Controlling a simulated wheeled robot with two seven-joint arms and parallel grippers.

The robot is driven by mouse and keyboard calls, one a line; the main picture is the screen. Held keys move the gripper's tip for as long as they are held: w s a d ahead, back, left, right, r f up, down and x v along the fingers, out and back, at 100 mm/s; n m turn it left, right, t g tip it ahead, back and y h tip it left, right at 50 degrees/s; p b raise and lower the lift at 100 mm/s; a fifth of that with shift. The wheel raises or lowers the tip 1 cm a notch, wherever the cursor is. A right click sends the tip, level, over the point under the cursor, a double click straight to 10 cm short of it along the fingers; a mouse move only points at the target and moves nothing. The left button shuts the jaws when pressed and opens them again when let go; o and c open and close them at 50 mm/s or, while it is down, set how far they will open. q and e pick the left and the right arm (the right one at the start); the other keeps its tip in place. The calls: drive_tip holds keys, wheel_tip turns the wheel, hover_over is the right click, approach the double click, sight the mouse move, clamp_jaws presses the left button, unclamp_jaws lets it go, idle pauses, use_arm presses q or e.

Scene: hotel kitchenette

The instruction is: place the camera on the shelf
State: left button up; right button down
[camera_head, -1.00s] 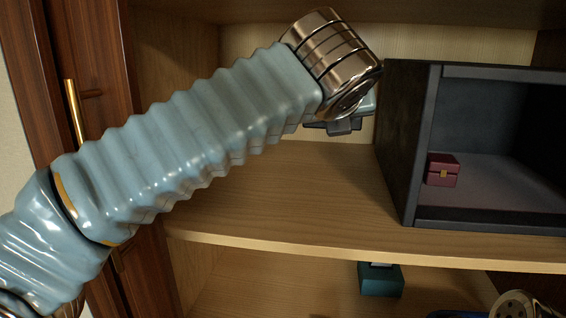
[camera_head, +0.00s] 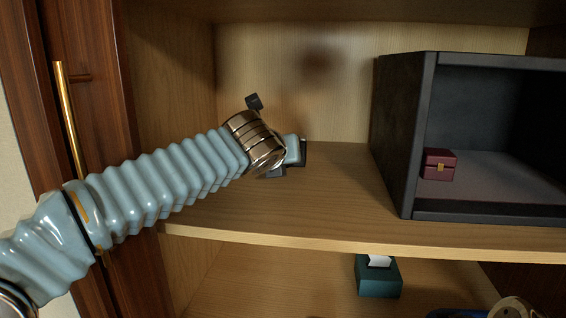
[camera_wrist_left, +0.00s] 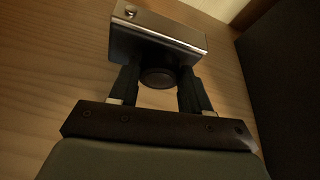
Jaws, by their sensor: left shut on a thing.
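The camera (camera_wrist_left: 160,32), dark with a silver edge and a round lens, shows in the left wrist view. My left gripper (camera_wrist_left: 158,80) is shut on it, with one dark finger on each side of the lens. In the head view my left arm reaches in from the left, over the wooden shelf (camera_head: 335,205), left of the black box. There the left gripper (camera_head: 288,158) is mostly hidden behind my wrist, and the camera is hard to make out. Whether the camera touches the shelf I cannot tell. My right gripper is not in view.
A black open-fronted box (camera_head: 393,140) stands on the shelf at the right, with a small dark red box (camera_head: 439,164) inside. A teal tissue box (camera_head: 379,279) is on the level below. Wood between my gripper and the black box is clear.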

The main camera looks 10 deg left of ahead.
use_arm(q)
drive_tip(key=shift+f, duration=0.2)
drive_tip(key=shift+f, duration=0.15)
drive_tip(key=o, duration=1.3)
drive_tip(key=shift+r, duration=0.25)
drive_tip(key=v, duration=1.2)
